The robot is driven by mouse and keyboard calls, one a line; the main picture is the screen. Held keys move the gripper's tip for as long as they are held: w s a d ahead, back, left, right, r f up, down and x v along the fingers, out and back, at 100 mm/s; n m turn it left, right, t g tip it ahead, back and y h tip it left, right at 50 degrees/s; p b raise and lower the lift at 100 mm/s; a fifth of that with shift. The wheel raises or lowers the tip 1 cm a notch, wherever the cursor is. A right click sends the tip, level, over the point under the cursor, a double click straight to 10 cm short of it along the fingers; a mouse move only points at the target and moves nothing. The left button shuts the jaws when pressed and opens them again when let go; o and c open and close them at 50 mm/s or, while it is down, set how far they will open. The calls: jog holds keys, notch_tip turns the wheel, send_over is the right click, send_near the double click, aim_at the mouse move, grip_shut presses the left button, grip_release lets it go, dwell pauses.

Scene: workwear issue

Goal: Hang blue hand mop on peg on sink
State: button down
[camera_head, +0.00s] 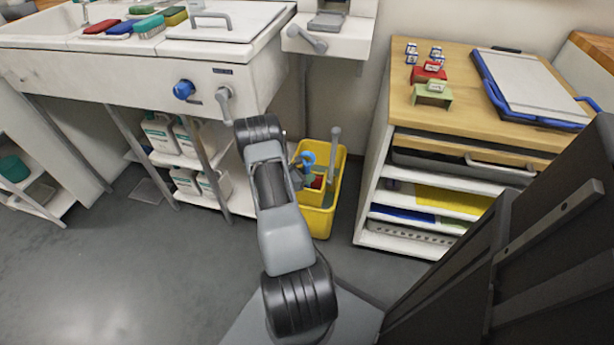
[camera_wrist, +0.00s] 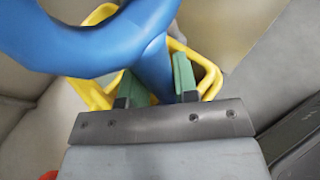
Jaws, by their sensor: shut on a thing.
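The blue hand mop is held in my gripper. In the wrist view a thick blue curved part of the mop (camera_wrist: 75,45) rises above the green finger pads, and my gripper (camera_wrist: 158,85) is shut on its blue stem. In the head view my gripper (camera_head: 302,172) is at the yellow bucket, partly hidden by my arm, with a bit of the blue mop (camera_head: 308,158) showing. The white sink (camera_head: 130,85) is at upper left. On its front are a blue rounded piece (camera_head: 184,90) and a grey handle-like fitting (camera_head: 225,103); I cannot tell which is the peg.
The yellow bucket (camera_head: 321,221) stands between the sink and a wooden-topped cabinet (camera_head: 480,65). A grey handle (camera_head: 334,150) stands up at the bucket. White jugs (camera_head: 160,133) sit on a shelf under the sink. The floor at left is mostly clear.

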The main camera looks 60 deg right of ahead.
jog(key=shift+d, duration=0.2)
jog(key=shift+w+d+r+b, duration=0.15)
jog(key=shift+w+d+b, duration=0.15)
jog(key=shift+d, duration=0.25)
jog(key=c, duration=0.8)
grip_release()
